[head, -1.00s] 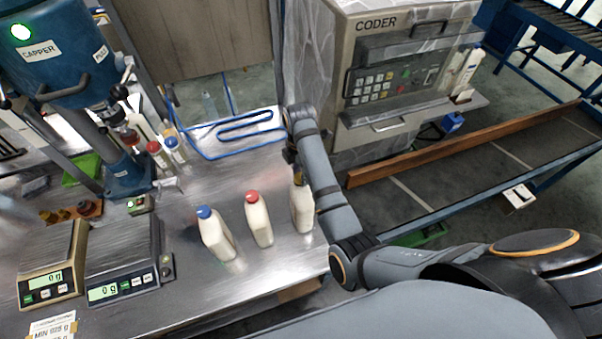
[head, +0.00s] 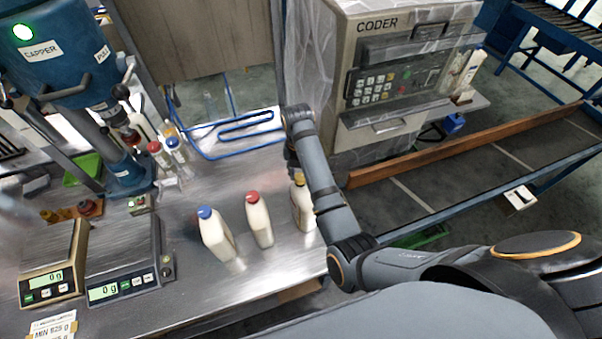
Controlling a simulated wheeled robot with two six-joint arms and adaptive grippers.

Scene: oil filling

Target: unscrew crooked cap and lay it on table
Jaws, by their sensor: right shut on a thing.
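Three cream bottles stand in a row on the steel table (head: 205,283). The left one has a blue cap (head: 205,212) and the middle one a red cap (head: 252,197). The right bottle (head: 302,209) is partly covered by my right arm and has a yellow cap (head: 298,179) at its top. My right gripper (head: 294,172) points down over this bottle and is shut on the yellow cap. Its fingers are small and dark, and the cap's tilt is too small to tell. My left gripper is not in view.
Two scales (head: 122,290) stand at the front left. The blue capper (head: 60,60) stands behind them, with more capped bottles beside it. A blue wire rack (head: 245,125) lies at the back edge. Bare table lies left of the blue-capped bottle.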

